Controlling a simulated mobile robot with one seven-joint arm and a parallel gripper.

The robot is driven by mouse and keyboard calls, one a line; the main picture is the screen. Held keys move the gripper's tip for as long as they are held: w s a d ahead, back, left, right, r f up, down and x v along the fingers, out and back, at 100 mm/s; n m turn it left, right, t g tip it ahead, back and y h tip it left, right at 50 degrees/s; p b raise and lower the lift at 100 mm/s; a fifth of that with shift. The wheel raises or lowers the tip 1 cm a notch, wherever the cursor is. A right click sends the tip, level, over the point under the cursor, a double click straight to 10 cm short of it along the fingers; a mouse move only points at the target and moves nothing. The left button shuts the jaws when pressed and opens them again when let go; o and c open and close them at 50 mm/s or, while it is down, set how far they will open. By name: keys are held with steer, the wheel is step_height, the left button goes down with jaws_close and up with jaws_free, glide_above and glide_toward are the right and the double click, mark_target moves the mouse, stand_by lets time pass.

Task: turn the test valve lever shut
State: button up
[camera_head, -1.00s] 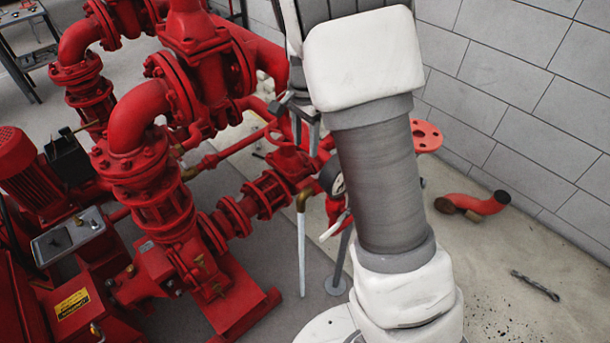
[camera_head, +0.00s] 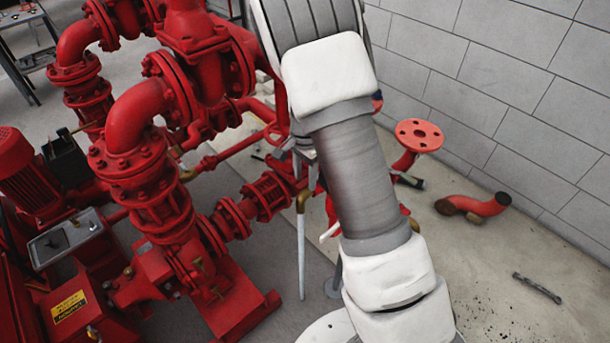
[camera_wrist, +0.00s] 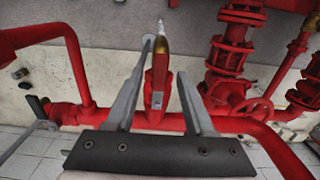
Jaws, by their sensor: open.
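In the wrist view, my gripper (camera_wrist: 162,72) is open, with its two grey fingers on either side of a narrow red piece (camera_wrist: 159,82) that looks like the test valve lever. A brass and pale end (camera_wrist: 162,42) shows beyond it. I see gaps beside the red piece, but cannot tell how deep it sits between the fingers. The red piece stands by a horizontal red pipe (camera_wrist: 235,125). In the head view, my arm hides most of this area; only a small pale tip (camera_head: 330,232) shows at the arm's left edge.
Red pump pipework (camera_head: 150,190) fills the left. A round red flange (camera_head: 418,135) stands to the right, near the grey block wall (camera_head: 510,80). The floor at right holds a loose elbow pipe (camera_head: 480,205).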

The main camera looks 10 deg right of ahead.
jaws_close()
stand_by(1.3)
